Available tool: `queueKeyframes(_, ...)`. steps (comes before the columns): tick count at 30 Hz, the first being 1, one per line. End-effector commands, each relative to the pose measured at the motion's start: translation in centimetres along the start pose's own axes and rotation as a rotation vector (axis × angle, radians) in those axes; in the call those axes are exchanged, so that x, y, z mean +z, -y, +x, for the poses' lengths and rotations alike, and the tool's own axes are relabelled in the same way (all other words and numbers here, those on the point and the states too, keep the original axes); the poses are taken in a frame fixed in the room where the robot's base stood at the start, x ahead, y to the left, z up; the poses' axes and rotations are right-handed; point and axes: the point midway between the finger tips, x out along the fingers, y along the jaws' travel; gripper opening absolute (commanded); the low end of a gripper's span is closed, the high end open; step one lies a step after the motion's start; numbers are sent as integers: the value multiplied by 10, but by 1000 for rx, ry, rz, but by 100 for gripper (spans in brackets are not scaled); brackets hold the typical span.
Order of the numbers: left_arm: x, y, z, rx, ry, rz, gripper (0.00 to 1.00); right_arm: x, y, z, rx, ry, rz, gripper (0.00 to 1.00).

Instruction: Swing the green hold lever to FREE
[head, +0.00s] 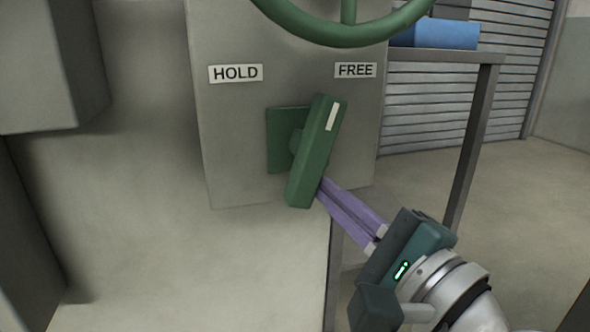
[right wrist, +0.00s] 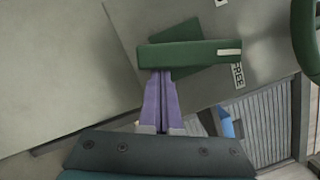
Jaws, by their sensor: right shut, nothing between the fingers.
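The green hold lever (head: 316,150) is mounted on a green square plate (head: 284,128) on the grey panel. Its upper end, with a white stripe, leans right toward the FREE label (head: 355,70); the HOLD label (head: 235,73) is at the upper left. My right gripper (head: 322,190) comes from the lower right with its purple fingers together and empty. The fingertips are at the lever's lower right edge; they look touching or very close. In the right wrist view the lever (right wrist: 190,54) lies across just beyond the fingertips (right wrist: 160,74). My left gripper is out of view.
A green handwheel (head: 345,38) sits above the lever on the panel. A grey-topped table (head: 440,56) with a blue object (head: 446,34) stands at the right, its leg behind my right arm. A grey box (head: 40,65) juts out at the upper left.

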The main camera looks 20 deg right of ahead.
Motion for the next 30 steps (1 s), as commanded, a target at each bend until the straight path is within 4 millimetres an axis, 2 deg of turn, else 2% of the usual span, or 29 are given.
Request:
queueKeyframes(12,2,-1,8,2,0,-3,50,4,-3,1,-21,2,80,0)
queueKeyframes(30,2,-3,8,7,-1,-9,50,4,-2,1,-24,2,91,0)
